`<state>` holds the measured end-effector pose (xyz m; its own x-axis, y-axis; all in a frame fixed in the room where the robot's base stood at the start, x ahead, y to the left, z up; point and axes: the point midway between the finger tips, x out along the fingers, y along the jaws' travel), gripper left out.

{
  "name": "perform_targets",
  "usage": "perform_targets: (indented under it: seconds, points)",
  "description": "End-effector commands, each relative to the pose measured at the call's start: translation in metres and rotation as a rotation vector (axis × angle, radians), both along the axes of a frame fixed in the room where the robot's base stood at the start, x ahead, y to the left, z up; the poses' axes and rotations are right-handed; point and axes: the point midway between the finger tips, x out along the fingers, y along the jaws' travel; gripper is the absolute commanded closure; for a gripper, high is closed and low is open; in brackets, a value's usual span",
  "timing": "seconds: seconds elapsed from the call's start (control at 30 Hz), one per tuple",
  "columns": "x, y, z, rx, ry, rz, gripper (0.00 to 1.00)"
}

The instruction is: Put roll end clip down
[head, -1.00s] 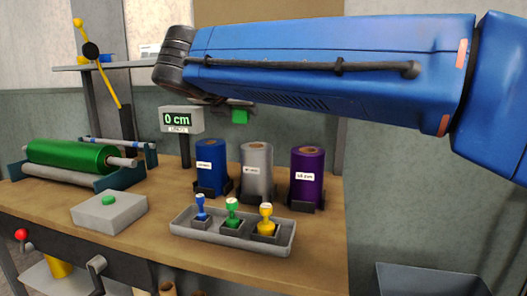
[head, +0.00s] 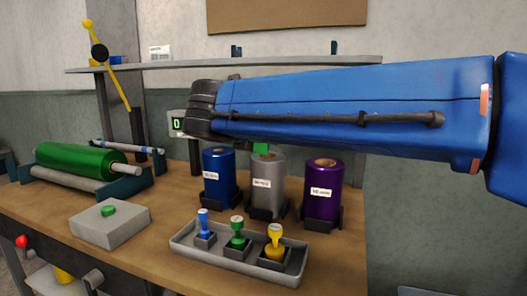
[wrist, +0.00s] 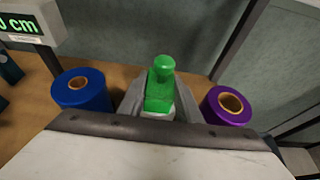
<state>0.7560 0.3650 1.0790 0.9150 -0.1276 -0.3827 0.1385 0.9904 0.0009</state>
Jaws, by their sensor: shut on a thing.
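The green roll end clip (wrist: 160,90) is between the fingers of my gripper (wrist: 158,100) in the wrist view. The gripper is shut on it. In the head view only a small green part of the clip (head: 261,148) shows under my blue arm, in front of or above the silver foil roll (head: 268,185). My fingers are mostly hidden there by the arm. I cannot tell whether the clip touches the silver roll. In the wrist view the silver roll is hidden behind the gripper.
A blue roll (head: 220,178) and a purple roll (head: 322,190) stand on either side. In front is a grey tray (head: 185,243) with blue, green and yellow stamps. A grey box (head: 110,226) with a green button and a green roll (head: 75,158) are at left. A shelf (head: 150,66) runs behind.

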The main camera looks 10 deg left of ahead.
Motion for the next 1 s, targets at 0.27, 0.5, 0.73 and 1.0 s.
perform_targets:
  seconds: [0.27,0.5,0.73,1.0]
  points:
    - [0.000,0.000,-0.031,-0.001,0.000,0.000,0.91]
    - [0.000,0.000,-0.032,0.000,0.000,0.000,0.91]
    - [0.000,0.000,-0.037,-0.001,0.000,0.000,0.91]
    - [0.000,0.000,-0.046,-0.003,0.003,0.000,0.91]
